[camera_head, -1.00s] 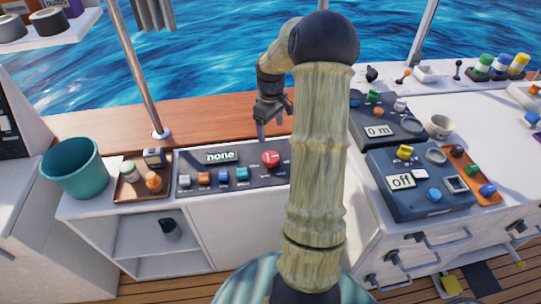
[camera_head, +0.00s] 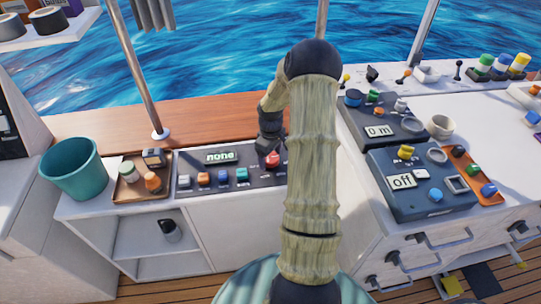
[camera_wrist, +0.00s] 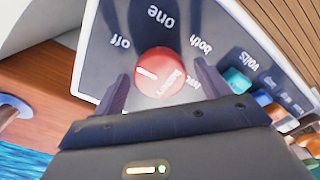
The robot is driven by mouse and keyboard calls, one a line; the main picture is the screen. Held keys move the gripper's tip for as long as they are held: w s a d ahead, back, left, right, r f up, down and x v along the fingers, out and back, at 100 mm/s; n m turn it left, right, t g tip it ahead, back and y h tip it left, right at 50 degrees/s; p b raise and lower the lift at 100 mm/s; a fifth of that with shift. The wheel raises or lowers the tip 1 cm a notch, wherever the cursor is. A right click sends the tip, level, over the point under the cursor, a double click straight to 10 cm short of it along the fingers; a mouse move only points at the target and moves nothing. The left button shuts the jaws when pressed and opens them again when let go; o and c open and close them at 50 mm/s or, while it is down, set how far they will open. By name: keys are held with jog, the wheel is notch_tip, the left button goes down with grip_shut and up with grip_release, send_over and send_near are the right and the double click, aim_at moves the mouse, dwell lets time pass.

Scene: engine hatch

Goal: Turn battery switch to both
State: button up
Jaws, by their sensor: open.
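The battery switch is a round red knob (camera_wrist: 162,73) on a dark grey panel. In the wrist view the words "off", "one" and "both" stand around it, with another word partly hidden. Its white mark points toward "off". In the head view the red knob (camera_head: 272,160) is partly covered by my gripper. My gripper (camera_wrist: 160,82) is open, with one finger on each side of the knob; I cannot tell whether they touch it. A display on the panel (camera_head: 219,158) reads "none".
Several coloured buttons (camera_head: 220,177) line the panel left of the knob. A brown tray (camera_head: 130,190) with small items and a teal bucket (camera_head: 72,172) stand farther left. A metal pole (camera_head: 140,75) rises behind the tray. Another control box (camera_head: 430,205) reading "off" is at right.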

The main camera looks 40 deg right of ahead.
jog(key=c, duration=1)
jog(key=shift+o, duration=0.2)
